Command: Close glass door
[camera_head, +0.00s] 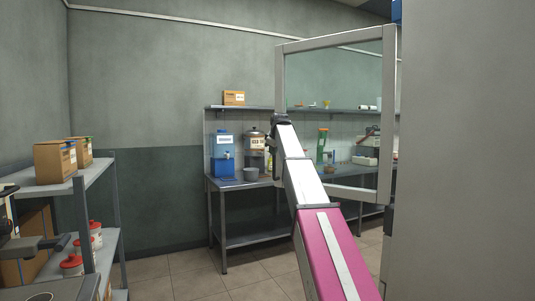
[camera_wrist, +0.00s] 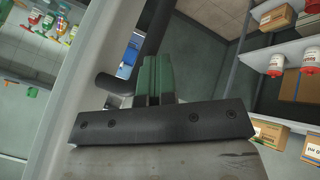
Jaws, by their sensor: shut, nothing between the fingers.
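The glass door (camera_head: 335,105) stands open in the head view, with a pale frame around a clear pane, beside the large grey cabinet body at the right. My arm reaches up to its left frame edge, where my gripper (camera_head: 281,119) appears small and dark. In the wrist view, my gripper (camera_wrist: 154,80) has its green fingers together and nothing between them. The pale door frame (camera_wrist: 82,85) runs diagonally to their left. A dark bar-like handle (camera_wrist: 117,85) is close beside and behind the fingers; I cannot tell whether they touch it.
A grey workbench (camera_head: 240,187) with a blue dispenser (camera_head: 223,165) stands behind the door. A shelf rack (camera_head: 85,180) with boxes and red-lidded containers is at the left. The tiled floor (camera_head: 175,275) between them is clear.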

